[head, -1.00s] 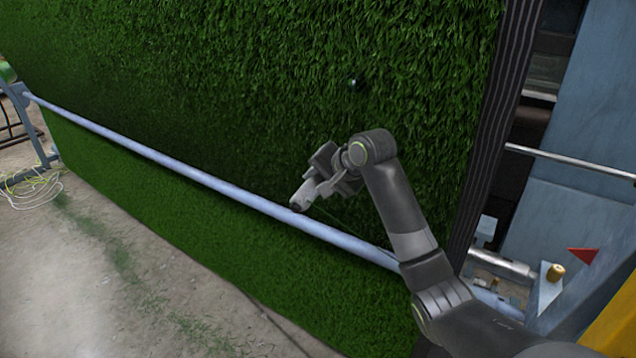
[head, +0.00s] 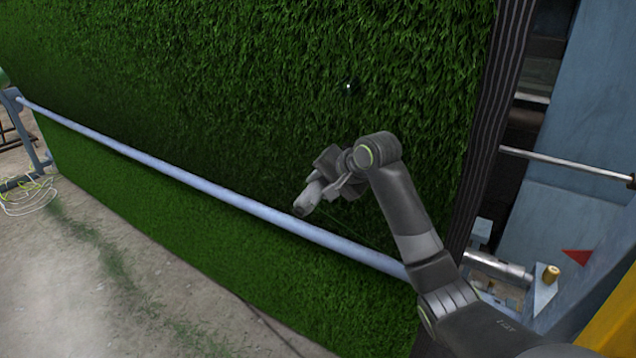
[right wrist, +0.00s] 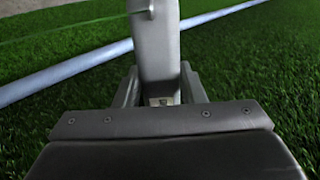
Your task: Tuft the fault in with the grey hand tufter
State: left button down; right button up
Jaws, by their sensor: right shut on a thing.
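The turf (head: 240,90) hangs as a tall green sheet. A small dark spot with a bright white glint (head: 348,87) shows in its upper right part; it looks like the fault. My right gripper (head: 330,188) is in front of the turf, below this spot and apart from it. It is shut on the grey hand tufter (head: 309,197), whose free end points down and left. In the right wrist view the tufter (right wrist: 157,50) stands up between the fingers, with a thin green yarn (right wrist: 60,33) running to it. My left gripper is out of view.
A pale blue bar (head: 200,184) runs across the turf, behind and below the tufter. A dark ribbed upright (head: 487,120) edges the turf at right, with machine parts and a red flag (head: 577,257) beyond. Loose cables (head: 28,195) lie at far left.

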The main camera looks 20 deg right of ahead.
aim_at(297, 205)
jog(key=shift+s+d, duration=2.5)
jog(key=shift+s, duration=0.65)
jog(key=shift+w+a+r, duration=0.1)
jog(key=shift+w+a, duration=0.75)
jog(key=shift+w, duration=0.2)
jog(key=shift+w+a+f, duration=0.1)
jog(key=shift+w+a, duration=0.7)
jog(key=shift+w, duration=0.3)
jog(key=shift+w+a+r, duration=0.1)
jog(key=shift+w+a, duration=0.75)
jog(key=shift+w, duration=0.2)
jog(key=shift+w+a+r, duration=0.1)
jog(key=shift+w+a, duration=0.4)
jog(key=shift+w, duration=0.1)
jog(key=shift+s+a+f, duration=0.3)
jog(key=shift+s+a, duration=0.1)
jog(key=shift+a, duration=0.05)
jog(key=shift+s+a+f, duration=0.3)
jog(key=shift+s+a, duration=0.35)
jog(key=shift+a, duration=0.2)
jog(key=shift+s+a+f, duration=0.25)
jog(key=shift+s+a, duration=0.4)
jog(key=shift+a, duration=0.2)
jog(key=shift+s+a+f, duration=0.3)
jog(key=shift+s+a, duration=0.35)
jog(key=shift+a, duration=0.2)
